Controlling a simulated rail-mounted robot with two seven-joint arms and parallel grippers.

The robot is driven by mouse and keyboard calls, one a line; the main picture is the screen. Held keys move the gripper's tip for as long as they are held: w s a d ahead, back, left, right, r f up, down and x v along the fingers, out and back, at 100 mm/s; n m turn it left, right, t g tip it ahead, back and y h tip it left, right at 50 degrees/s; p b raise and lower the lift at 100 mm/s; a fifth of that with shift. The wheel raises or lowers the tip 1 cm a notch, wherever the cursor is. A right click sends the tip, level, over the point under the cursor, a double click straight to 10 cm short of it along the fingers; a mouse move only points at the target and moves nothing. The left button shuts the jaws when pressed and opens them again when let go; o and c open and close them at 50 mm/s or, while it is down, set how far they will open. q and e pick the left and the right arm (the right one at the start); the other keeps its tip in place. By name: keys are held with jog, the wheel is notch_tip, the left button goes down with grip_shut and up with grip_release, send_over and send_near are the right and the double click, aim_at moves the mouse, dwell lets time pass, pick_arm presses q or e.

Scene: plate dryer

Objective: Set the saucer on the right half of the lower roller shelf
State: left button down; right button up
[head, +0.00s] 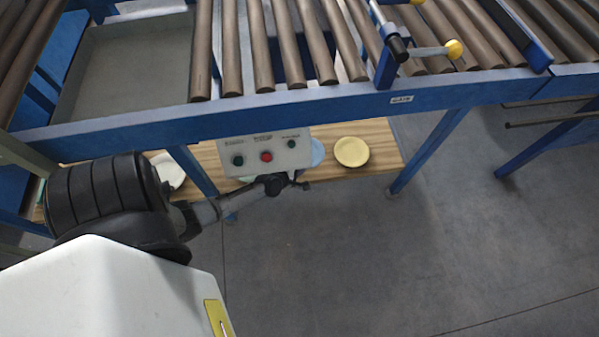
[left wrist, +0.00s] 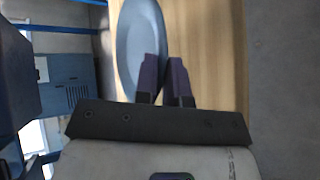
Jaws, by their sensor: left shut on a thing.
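In the left wrist view a blue-grey round saucer (left wrist: 138,45) appears steeply edge-on above a wooden surface. My left gripper (left wrist: 165,65) has its dark fingers close together at the saucer's right rim, shut on it. In the head view a pale blue dish (head: 317,152) shows partly behind a control box, probably the same saucer. My left arm reaches in from the left, and its gripper is small and dark below the box there. Rollers (head: 290,50) in a blue frame lie at the top of the head view. My right gripper is not in view.
A wooden board (head: 382,158) lies below the roller frame and carries a yellow plate (head: 352,152) and a white dish (head: 170,170) at the left. The grey control box (head: 264,153) hangs from the blue beam (head: 350,104). Blue legs flank the board. The floor at right is clear.

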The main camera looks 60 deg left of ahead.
pick_arm(q)
jog(key=shift+f+b, duration=1.65)
jog(key=shift+f, duration=0.3)
jog(key=shift+f, duration=0.15)
jog(key=c, duration=1.5)
grip_release()
jog(key=shift+o, duration=0.2)
